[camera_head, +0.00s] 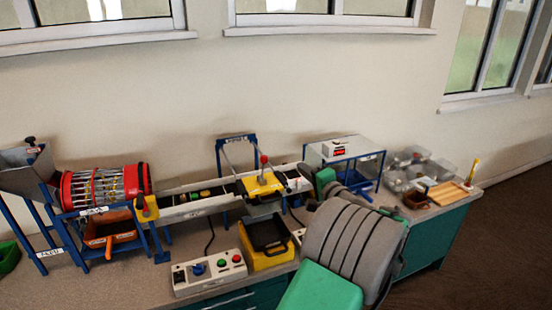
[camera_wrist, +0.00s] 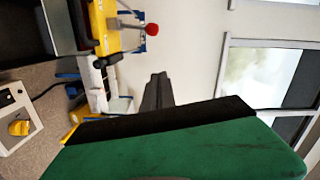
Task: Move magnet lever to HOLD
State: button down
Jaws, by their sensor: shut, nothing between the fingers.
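The magnet lever (camera_head: 264,160) is a thin rod with a red ball knob. It stands up from the yellow magnet unit (camera_head: 258,187) on the conveyor in the head view. In the wrist view, which is turned sideways, the red knob (camera_wrist: 152,29) shows near the top, with the yellow unit (camera_wrist: 104,28) beside it. My gripper (camera_wrist: 158,78) shows its dark fingers together and empty, apart from the lever. In the head view my arm is to the right of the lever, and the fingertips are hard to make out. The HOLD marking cannot be read.
The conveyor (camera_head: 205,201) runs along the bench under a blue frame (camera_head: 236,138). A red drum (camera_head: 103,187) stands at left. A control box (camera_head: 209,272) and a yellow bin (camera_head: 265,258) are in front. A clear-sided blue-framed box (camera_head: 352,165) and clear trays (camera_head: 410,165) are at right.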

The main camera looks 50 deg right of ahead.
aim_at(263, 168)
jog(key=shift+w, duration=0.15)
jog(key=w+p, duration=0.1)
jog(key=w, duration=0.2)
jog(key=w+p, duration=0.1)
jog(key=w, duration=0.3)
jog(key=w+d+f+p, duration=0.1)
jog(key=w+p, duration=0.1)
jog(key=w, duration=0.2)
jog(key=shift+w+d, duration=0.1)
jog(key=shift+w, duration=0.1)
jog(key=shift+s, duration=0.1)
